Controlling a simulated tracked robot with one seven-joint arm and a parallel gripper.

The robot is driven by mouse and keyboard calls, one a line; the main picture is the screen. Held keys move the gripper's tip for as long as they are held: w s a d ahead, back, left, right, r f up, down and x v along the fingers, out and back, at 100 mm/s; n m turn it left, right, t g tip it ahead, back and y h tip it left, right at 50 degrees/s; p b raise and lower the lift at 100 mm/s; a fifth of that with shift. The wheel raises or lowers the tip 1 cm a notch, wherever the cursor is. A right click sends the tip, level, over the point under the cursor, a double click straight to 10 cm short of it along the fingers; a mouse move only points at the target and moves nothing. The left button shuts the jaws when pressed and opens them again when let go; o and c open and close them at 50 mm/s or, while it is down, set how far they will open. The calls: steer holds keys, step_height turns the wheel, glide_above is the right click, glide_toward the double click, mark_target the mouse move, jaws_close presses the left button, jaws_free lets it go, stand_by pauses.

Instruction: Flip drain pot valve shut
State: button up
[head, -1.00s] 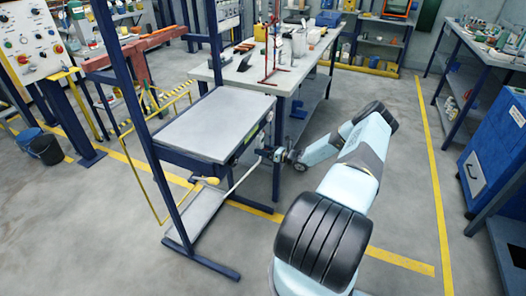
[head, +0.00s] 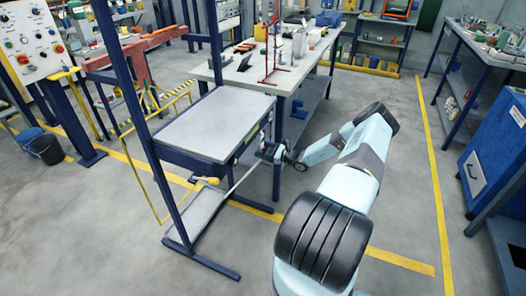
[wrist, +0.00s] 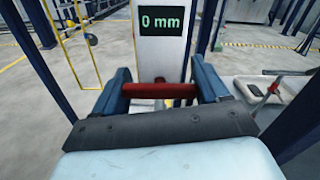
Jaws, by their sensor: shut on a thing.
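My gripper (wrist: 162,86) is shut on a red bar (wrist: 158,91), which spans between its two blue fingers in the wrist view. I take the bar to be the valve's handle, but the valve body and pot are not clearly seen. A pale post (wrist: 160,52) with a green "0 mm" display (wrist: 162,22) stands just beyond the bar. In the head view my gripper (head: 266,151) is at the right side of a blue-framed rack with a grey top (head: 215,122). The red bar is too small to make out there.
A workbench (head: 245,72) with tools stands behind. A blue cabinet (head: 495,150) is at the right. The floor between is mostly clear.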

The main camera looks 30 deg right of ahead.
steer(key=shift+s+a+f, duration=0.1)
steer(key=shift+s+a, duration=0.05)
steer(key=shift+a, duration=0.05)
steer(key=o, duration=0.7)
steer(key=shift+o, duration=1.4)
steer(key=shift+d, duration=0.1)
steer(key=v, duration=1.3)
steer(key=shift+s+d, duration=0.2)
steer(key=shift+d, duration=0.05)
